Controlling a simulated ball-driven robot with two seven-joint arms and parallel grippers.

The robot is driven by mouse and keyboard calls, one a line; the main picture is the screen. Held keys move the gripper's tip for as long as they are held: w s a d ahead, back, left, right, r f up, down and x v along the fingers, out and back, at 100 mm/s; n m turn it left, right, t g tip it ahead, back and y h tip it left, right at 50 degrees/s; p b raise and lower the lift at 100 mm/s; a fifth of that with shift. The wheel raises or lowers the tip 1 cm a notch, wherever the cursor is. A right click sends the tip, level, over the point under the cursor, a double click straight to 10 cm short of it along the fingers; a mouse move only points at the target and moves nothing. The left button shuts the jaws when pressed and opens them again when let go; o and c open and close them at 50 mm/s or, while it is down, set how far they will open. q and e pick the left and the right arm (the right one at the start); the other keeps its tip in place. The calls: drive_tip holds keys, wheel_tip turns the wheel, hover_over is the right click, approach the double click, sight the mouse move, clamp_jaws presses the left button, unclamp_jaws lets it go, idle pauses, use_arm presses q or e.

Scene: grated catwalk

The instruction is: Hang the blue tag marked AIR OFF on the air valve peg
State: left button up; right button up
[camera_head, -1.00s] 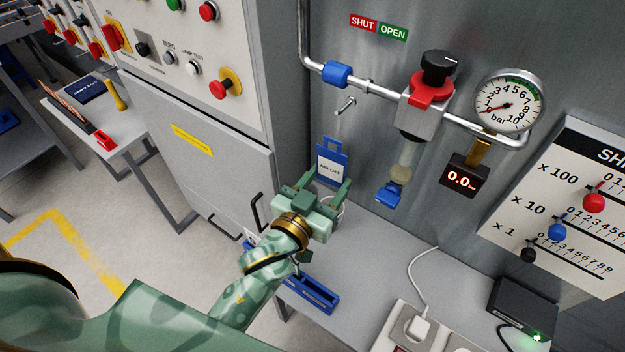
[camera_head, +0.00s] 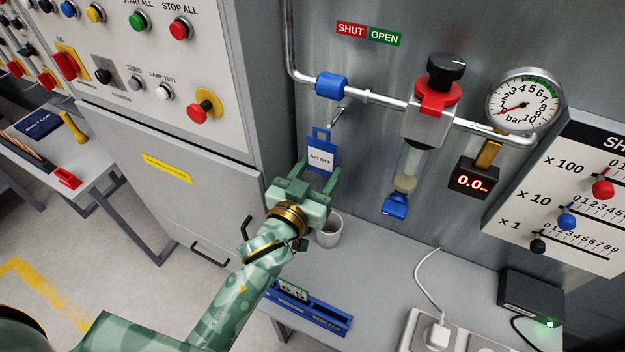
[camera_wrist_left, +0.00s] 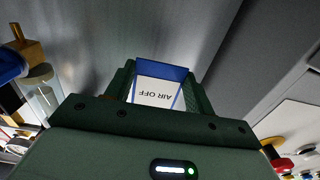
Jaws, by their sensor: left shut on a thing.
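The blue tag (camera_head: 320,149) has a white label reading AIR OFF and a square loop at its top. My left gripper (camera_head: 319,177) is shut on the tag's lower part and holds it upright. In the left wrist view the tag (camera_wrist_left: 159,86) sits between both fingers. The air valve peg (camera_head: 338,117) is a short metal pin on the grey panel, below the blue pipe fitting. The tag's loop is just below and left of the peg in the picture; I cannot tell the depth gap between them. My right gripper is not in view.
A pipe with a regulator (camera_head: 430,118) and a gauge (camera_head: 525,105) runs right of the peg. A white cup (camera_head: 329,232) stands on the grey bench below my gripper. A blue holder (camera_head: 312,310) lies at the bench's front. A control cabinet (camera_head: 185,150) is at left.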

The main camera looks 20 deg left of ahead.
use_arm(q)
drive_tip(key=shift+w+d+f+b, duration=0.1)
drive_tip(key=shift+w+b, duration=0.15)
drive_tip(key=shift+w, duration=0.25)
drive_tip(key=shift+w+d+f+b, duration=0.1)
drive_tip(key=shift+w+b, duration=0.1)
drive_tip(key=shift+w, duration=0.25)
drive_tip(key=shift+w+d+b, duration=0.1)
drive_tip(key=shift+w+b, duration=0.2)
drive_tip(key=shift+w, duration=0.3)
drive_tip(key=shift+w+d+f+b, duration=0.15)
drive_tip(key=shift+w+b, duration=0.1)
drive_tip(key=shift+w, duration=0.35)
drive_tip(key=shift+w+d+r+b, duration=0.1)
drive_tip(key=shift+w+b, duration=0.15)
drive_tip(key=shift+w, duration=0.3)
drive_tip(key=shift+w+f, duration=0.2)
drive_tip(key=shift+w, duration=0.15)
drive_tip(key=shift+w+d+f, duration=0.1)
drive_tip(key=shift+f, duration=0.05)
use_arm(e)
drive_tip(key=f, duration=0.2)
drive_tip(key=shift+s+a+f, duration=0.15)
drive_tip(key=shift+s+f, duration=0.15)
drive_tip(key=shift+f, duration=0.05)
use_arm(q)
drive_tip(key=o, duration=0.9)
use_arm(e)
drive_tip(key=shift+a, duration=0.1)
